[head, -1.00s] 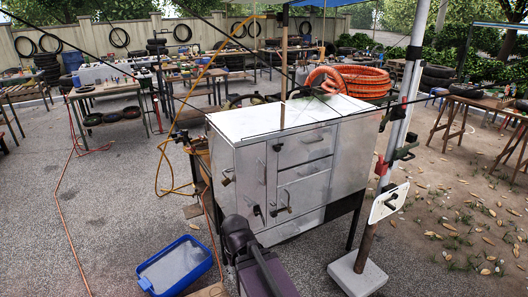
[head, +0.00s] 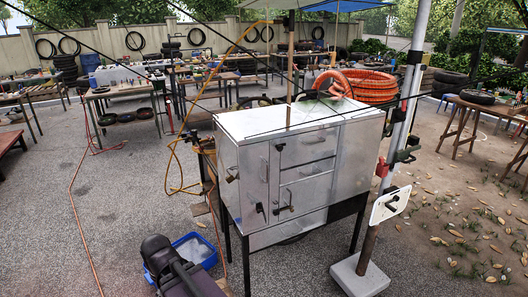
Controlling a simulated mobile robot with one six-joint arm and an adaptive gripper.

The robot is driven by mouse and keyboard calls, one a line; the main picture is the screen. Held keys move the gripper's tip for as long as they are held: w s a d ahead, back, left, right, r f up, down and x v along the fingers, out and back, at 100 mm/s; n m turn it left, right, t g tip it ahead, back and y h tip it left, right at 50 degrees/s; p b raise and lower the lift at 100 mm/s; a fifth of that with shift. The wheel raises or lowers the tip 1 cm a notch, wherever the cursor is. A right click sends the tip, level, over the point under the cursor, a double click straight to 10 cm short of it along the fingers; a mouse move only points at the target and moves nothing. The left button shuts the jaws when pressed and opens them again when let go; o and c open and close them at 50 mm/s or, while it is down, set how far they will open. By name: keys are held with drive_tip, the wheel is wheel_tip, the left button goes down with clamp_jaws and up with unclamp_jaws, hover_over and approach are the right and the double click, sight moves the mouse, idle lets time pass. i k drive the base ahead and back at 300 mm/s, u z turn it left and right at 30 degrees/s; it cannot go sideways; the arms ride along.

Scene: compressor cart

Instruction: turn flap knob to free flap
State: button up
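A silver metal cabinet (head: 350,160) stands on dark legs, with doors and drawers on its front. A small dark knob or latch (head: 279,146) sits near the top of the front, beside the upper drawer. A dark handle (head: 260,210) is lower on the narrow left door, and another dark handle (head: 284,209) is just right of it. A further handle (head: 231,178) is on the left side. I cannot tell which of these is the flap knob, and no panel is clearly swung open. My dark arm link shows at the bottom left, clear of the cabinet; my gripper is not visible.
A blue tub (head: 207,262) is on the ground left of the cabinet, partly behind my arm. A pole in a white base (head: 360,277) carrying a white plate (head: 389,205) stands close to the cabinet's right. Orange coiled hose (head: 366,87) is behind. Open paving lies left.

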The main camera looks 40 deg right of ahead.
sight(279, 147)
drive_tip(key=u, duration=1.1)
drive_tip(key=k, duration=0.4)
drive_tip(key=z, duration=2.9)
drive_tip(key=i, duration=0.1)
drive_tip(key=u, duration=0.7)
